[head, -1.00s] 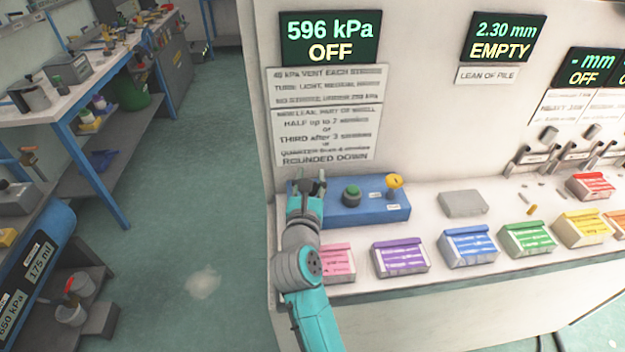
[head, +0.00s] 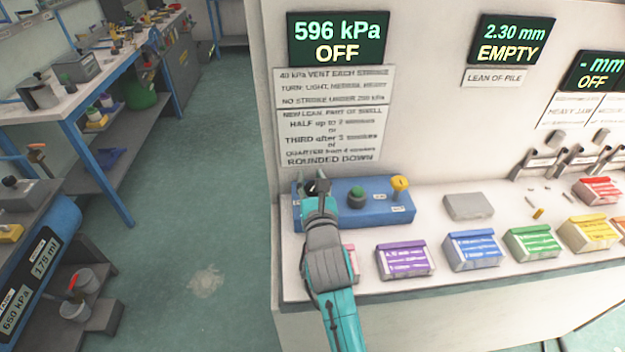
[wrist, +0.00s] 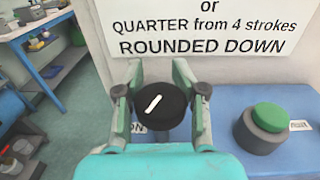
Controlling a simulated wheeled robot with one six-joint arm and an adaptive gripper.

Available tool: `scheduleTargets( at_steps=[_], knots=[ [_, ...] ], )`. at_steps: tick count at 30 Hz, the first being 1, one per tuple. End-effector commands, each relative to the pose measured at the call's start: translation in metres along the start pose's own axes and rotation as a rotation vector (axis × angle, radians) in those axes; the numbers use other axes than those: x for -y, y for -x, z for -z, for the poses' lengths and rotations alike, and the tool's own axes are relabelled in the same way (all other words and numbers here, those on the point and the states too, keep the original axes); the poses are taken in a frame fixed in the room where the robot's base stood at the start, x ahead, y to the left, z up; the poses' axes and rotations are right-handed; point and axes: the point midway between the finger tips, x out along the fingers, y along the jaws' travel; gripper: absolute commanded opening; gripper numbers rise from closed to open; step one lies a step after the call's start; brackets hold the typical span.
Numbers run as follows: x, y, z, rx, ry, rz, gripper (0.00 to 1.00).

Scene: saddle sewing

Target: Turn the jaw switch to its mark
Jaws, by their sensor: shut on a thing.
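The jaw switch (wrist: 155,112) is a round black knob with a white line on top, at the left end of a blue box (head: 384,217). In the wrist view the line slants up to the right. My gripper (wrist: 161,91) is shut on the knob, one finger on each side. In the head view my gripper (head: 316,187) is over the box's left end and hides most of the knob. A label (wrist: 137,127) ending in "ON" shows partly below it. The switch's mark cannot be made out. The display (head: 337,40) above reads 596 kPa OFF.
A green button (head: 357,197) and a yellow knob (head: 400,186) are on the same box, to the right. Several coloured boxes, including a purple one (head: 405,260), line the bench front. A sign (head: 333,137) hangs on the wall behind. Open floor lies to the left.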

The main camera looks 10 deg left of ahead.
Motion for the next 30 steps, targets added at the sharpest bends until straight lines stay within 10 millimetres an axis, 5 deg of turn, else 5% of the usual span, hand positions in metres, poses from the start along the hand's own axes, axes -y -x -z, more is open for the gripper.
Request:
scheduleTargets(
  at_steps=[6,7,8,22,30],
  knots=[
    [-0.001,0.001,0.004,-0.009,-0.001,-0.002,0.03],
    [-0.001,0.001,0.004,-0.009,-0.001,-0.002,0.45],
    [-0.001,0.001,0.004,-0.008,-0.001,-0.002,0.48],
    [0.000,0.005,0.002,-0.004,0.000,0.000,0.48],
    [0.000,0.048,0.003,-0.006,0.000,-0.001,0.48]
  ],
)
